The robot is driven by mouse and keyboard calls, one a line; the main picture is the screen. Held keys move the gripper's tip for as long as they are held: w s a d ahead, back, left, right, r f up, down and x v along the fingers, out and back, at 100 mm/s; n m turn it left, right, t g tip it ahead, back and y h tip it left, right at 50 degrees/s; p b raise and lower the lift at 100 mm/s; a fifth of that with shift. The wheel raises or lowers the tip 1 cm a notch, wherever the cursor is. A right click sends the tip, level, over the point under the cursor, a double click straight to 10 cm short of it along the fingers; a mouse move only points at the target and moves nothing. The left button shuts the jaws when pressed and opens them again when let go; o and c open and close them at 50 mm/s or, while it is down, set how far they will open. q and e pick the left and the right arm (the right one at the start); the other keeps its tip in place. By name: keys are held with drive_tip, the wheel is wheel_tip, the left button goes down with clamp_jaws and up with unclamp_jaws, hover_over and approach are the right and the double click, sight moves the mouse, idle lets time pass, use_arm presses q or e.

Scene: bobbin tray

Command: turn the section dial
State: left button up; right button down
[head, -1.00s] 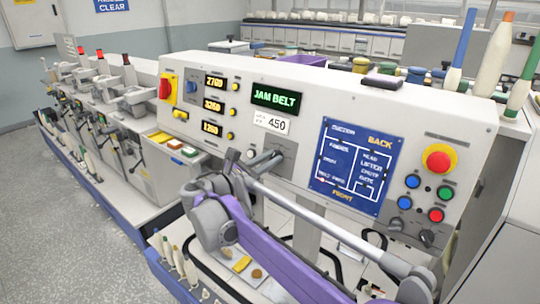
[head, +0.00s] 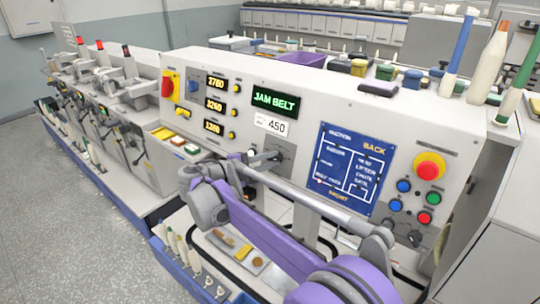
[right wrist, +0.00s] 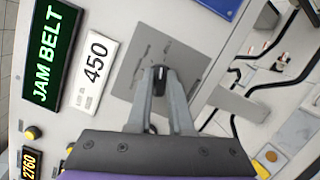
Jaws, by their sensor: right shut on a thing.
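The section dial (right wrist: 159,71) is a small dark knob on a grey plate (right wrist: 190,62), below the white 450 label. In the right wrist view my right gripper (right wrist: 160,84) is shut on it, one grey finger on each side. The fingers hide much of the knob, so I cannot tell its pointer position. In the head view the right gripper (head: 270,157) reaches the grey plate (head: 284,151) from the left, and the dial is mostly hidden there. My left gripper is in neither view.
The panel carries a green JAM BELT display (head: 274,100), a blue diagram board (head: 350,165), a red emergency button (head: 429,168) and a red switch (head: 166,87). Bobbins (head: 488,65) stand on top at right. A tray of small pieces (head: 238,248) lies below my arm.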

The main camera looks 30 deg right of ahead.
drive_tip(key=shift+m+p, duration=0.4)
drive_tip(key=shift+m, duration=0.6)
drive_tip(key=c, duration=0.8)
unclamp_jaws()
drive_tip(key=shift+a, duration=0.1)
drive_tip(key=v, duration=1)
drive_tip(key=shift+a+r+b, duration=0.25)
drive_tip(key=shift+a+b, duration=0.05)
drive_tip(key=shift+b, duration=0.05)
drive_tip(key=shift+y, duration=0.3)
